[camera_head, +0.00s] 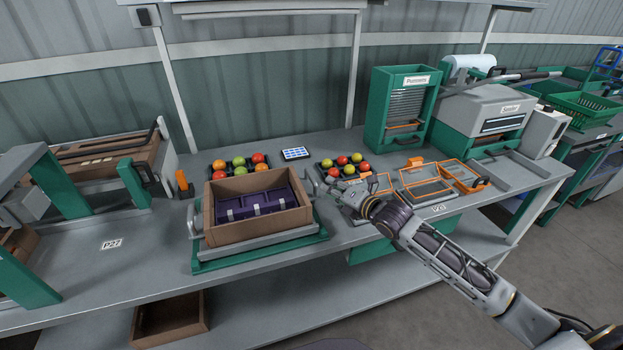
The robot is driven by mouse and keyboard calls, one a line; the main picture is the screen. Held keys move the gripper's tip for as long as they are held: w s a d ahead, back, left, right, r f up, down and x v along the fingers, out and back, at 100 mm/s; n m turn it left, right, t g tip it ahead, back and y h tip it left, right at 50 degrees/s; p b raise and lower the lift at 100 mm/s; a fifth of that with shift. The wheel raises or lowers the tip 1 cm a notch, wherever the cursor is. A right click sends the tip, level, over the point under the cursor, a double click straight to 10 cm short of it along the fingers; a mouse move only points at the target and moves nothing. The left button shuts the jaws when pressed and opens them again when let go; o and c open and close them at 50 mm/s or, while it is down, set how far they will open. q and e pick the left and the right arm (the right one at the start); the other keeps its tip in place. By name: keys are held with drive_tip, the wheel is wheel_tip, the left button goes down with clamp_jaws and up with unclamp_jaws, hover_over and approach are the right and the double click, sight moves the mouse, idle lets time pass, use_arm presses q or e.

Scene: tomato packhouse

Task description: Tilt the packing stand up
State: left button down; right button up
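The packing stand has a green base (260,257) and a grey frame (268,241) on the bench, left of centre. A brown open box (258,231) rests on it, with a purple insert (262,204) inside. The stand looks low and near flat; a slight tilt is hard to judge. My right arm reaches in from the lower right. My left gripper is not in view.
Tomato trays stand behind the box, left (241,178) and right (341,178), with a blue-white panel (295,153) between. Orange-edged trays (427,188) and a green rack (399,104) stand to the right. The bench (150,255) is clear left of the stand.

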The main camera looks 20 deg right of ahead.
sight(312, 176)
drive_tip(key=shift+x, duration=4.85)
drive_tip(key=shift+w+a+f+b, duration=0.1)
drive_tip(key=shift+w+a+b, duration=0.05)
drive_tip(key=shift+w+b, duration=0.2)
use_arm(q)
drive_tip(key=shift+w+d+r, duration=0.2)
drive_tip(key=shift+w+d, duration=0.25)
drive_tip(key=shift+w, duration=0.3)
use_arm(e)
drive_tip(key=shift+w+a+f, duration=0.1)
drive_tip(key=shift+w, duration=0.1)
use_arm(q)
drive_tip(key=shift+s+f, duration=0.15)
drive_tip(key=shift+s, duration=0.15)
use_arm(e)
clamp_jaws()
